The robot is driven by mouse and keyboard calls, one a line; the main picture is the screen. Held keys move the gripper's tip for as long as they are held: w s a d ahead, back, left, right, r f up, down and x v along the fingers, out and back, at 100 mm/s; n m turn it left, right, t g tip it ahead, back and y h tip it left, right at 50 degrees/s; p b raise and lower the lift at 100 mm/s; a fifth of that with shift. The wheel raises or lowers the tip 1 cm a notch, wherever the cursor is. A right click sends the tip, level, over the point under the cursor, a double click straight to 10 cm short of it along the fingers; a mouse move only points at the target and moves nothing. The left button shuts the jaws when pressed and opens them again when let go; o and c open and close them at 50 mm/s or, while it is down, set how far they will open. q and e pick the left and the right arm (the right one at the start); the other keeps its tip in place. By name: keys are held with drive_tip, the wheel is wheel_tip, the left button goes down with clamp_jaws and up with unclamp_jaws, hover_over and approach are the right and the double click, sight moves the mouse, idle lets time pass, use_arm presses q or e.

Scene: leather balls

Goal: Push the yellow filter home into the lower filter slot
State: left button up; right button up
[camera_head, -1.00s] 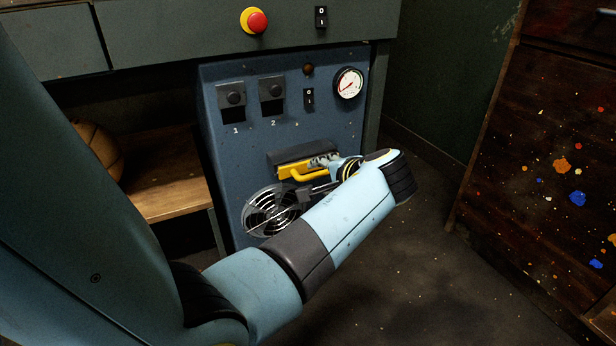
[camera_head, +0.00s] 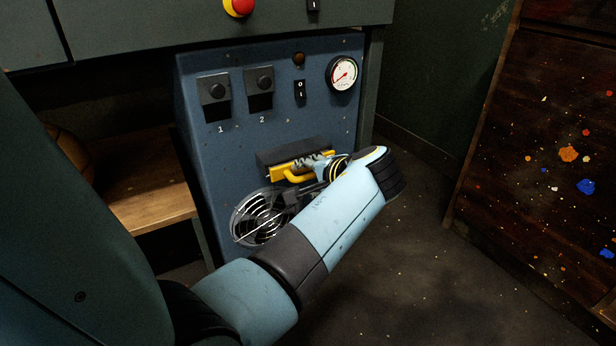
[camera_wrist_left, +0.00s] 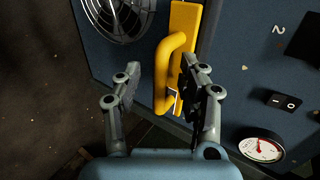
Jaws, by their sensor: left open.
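The yellow filter (camera_head: 277,174) sits at the lower slot, under a dark hood (camera_head: 292,153) on the blue machine's front. Its yellow face and looped handle show; how deep it sits I cannot tell. In the left wrist view the yellow plate (camera_wrist_left: 187,30) stands upright in the picture, with the handle (camera_wrist_left: 164,80) facing me. My left gripper (camera_head: 308,172) is at the filter's front. Its two fingers (camera_wrist_left: 160,85) are apart, one on each side of the handle's lower end; contact is unclear. My right gripper is not in view.
A round fan grille (camera_head: 262,216) lies just below the filter. Above are two numbered latches (camera_head: 214,90), a rocker switch (camera_head: 300,90) and a gauge (camera_head: 342,73). A wooden shelf (camera_head: 150,190) stands left. Floor to the right (camera_head: 420,250) is clear.

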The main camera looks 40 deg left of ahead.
use_arm(q)
clamp_jaws()
drive_tip(key=shift+d, duration=0.1)
idle(0.3)
